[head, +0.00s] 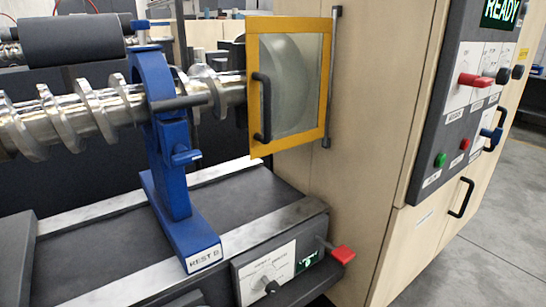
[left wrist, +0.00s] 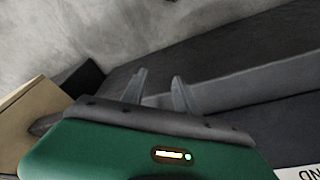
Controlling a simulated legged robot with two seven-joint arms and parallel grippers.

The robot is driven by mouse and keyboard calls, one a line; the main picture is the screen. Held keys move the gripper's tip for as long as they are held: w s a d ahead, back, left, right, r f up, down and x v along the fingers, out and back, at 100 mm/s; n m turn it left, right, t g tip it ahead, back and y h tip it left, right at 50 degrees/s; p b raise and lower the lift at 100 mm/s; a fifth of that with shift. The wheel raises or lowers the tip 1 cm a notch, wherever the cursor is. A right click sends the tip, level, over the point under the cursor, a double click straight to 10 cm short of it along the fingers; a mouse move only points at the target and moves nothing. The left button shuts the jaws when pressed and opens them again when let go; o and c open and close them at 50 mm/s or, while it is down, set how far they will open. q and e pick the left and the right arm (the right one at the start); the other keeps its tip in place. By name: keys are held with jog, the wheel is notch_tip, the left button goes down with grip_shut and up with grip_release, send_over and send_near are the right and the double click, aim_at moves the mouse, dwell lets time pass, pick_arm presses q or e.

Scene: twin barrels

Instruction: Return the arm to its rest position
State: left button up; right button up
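My left gripper (left wrist: 159,84) shows only in the left wrist view. Its two grey fingers stand apart with nothing between them, in front of a dark grey surface. The green housing (left wrist: 110,150) of my left wrist fills the bottom of that view and bears a small lit indicator. Neither arm shows in the head view. My right gripper is in neither view.
The head view shows a machine with a spiral metal shaft (head: 125,105), a blue stand (head: 170,150) labelled "REST B", a yellow-framed guard (head: 290,85) and a control panel (head: 470,90) reading READY. Grey floor (head: 500,220) is clear at the right.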

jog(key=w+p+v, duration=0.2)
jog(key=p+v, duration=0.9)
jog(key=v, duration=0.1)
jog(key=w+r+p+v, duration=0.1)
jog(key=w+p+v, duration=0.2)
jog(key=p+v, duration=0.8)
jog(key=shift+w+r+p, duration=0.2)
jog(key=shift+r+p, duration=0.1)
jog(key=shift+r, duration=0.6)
